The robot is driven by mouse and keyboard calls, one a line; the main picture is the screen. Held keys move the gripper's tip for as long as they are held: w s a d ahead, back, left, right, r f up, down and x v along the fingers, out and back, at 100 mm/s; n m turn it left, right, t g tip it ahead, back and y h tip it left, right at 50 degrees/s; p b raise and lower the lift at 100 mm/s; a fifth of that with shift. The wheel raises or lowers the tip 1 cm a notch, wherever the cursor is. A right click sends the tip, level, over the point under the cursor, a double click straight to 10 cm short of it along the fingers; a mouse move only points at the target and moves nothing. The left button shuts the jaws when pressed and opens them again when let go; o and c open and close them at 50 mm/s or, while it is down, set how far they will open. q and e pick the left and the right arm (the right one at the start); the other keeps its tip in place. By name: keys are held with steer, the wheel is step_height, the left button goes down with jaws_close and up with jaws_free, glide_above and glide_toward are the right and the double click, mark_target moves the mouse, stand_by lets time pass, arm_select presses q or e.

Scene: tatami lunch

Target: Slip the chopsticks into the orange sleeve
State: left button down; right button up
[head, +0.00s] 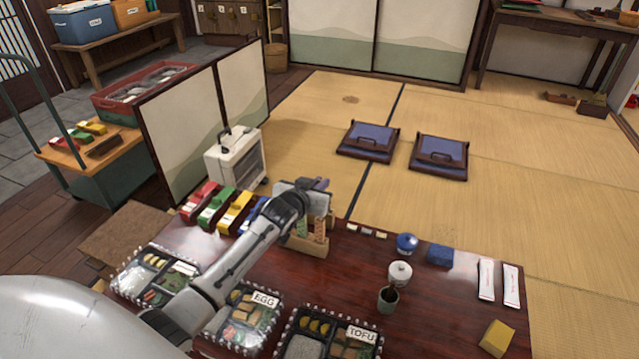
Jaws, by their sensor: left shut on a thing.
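My left gripper (303,190) reaches in over the dark wooden table and is shut at the wooden stand. A small purple end (320,184) shows at its fingers and appears to be part of the chopsticks; the rest of them is hidden. The orange sleeve (320,229) stands upright in the wooden stand, below and slightly right of the gripper. A green sleeve (302,227) stands to its left. I cannot tell whether the chopsticks' tips are inside a sleeve. My right gripper is not in view.
Colored boxes (235,212) line the table's back left. Bento boxes, including an egg one (243,322) and a tofu one (327,335), lie in front.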

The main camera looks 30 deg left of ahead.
arm_select(q)
steer(key=shift+f, duration=0.3)
stand_by(0.4)
steer(key=shift+f+b, duration=0.6)
steer(key=shift+f, duration=0.15)
steer(key=c, duration=1.8)
jaws_free()
steer(key=shift+o, duration=0.4)
steer(key=o, duration=0.4)
